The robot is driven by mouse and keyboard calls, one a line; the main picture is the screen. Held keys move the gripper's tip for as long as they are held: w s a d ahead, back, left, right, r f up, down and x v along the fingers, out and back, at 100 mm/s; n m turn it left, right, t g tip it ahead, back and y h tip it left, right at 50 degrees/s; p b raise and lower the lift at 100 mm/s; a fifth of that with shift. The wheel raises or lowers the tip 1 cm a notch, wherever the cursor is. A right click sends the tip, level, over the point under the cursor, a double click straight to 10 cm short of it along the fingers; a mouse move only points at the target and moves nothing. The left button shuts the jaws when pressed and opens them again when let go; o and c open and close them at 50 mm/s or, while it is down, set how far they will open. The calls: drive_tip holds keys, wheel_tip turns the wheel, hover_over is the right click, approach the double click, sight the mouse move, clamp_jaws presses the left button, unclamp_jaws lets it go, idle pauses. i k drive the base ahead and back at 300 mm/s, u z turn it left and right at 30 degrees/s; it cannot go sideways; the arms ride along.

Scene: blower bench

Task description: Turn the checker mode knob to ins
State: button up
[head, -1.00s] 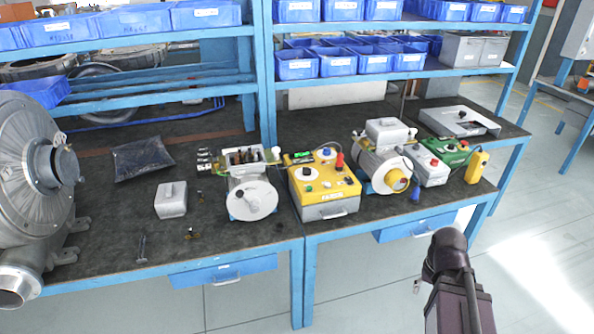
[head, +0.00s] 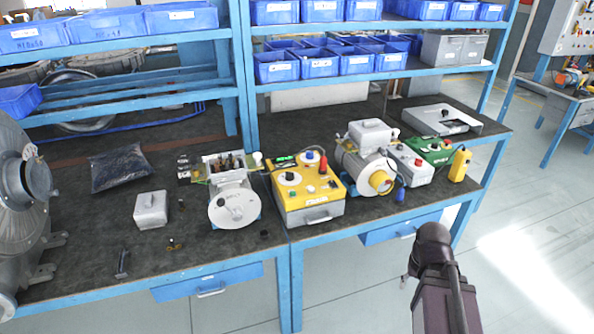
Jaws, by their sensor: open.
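The yellow checker box (head: 322,196) stands on the bench near the front edge, right of the bench's middle leg. On its top are a black knob on a round white dial (head: 290,178), a green-lit display (head: 286,159), a blue knob (head: 310,157) and a red part (head: 323,166). The knob markings are too small to read, so its setting cannot be told. My gripper (head: 406,277) shows only as a small part beside my dark wrist, in front of the bench and well away from the checker. It is open and touches nothing visible.
A motor with an open terminal box (head: 233,207) stands left of the checker, and another motor (head: 365,165) right of it. A green-topped box (head: 437,151) and a yellow handset (head: 459,165) are farther right. Shelves with blue bins (head: 310,67) rise behind. Floor in front is clear.

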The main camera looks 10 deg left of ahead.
sight(290, 176)
drive_tip(key=i, duration=0.9)
drive_tip(key=u, duration=0.05)
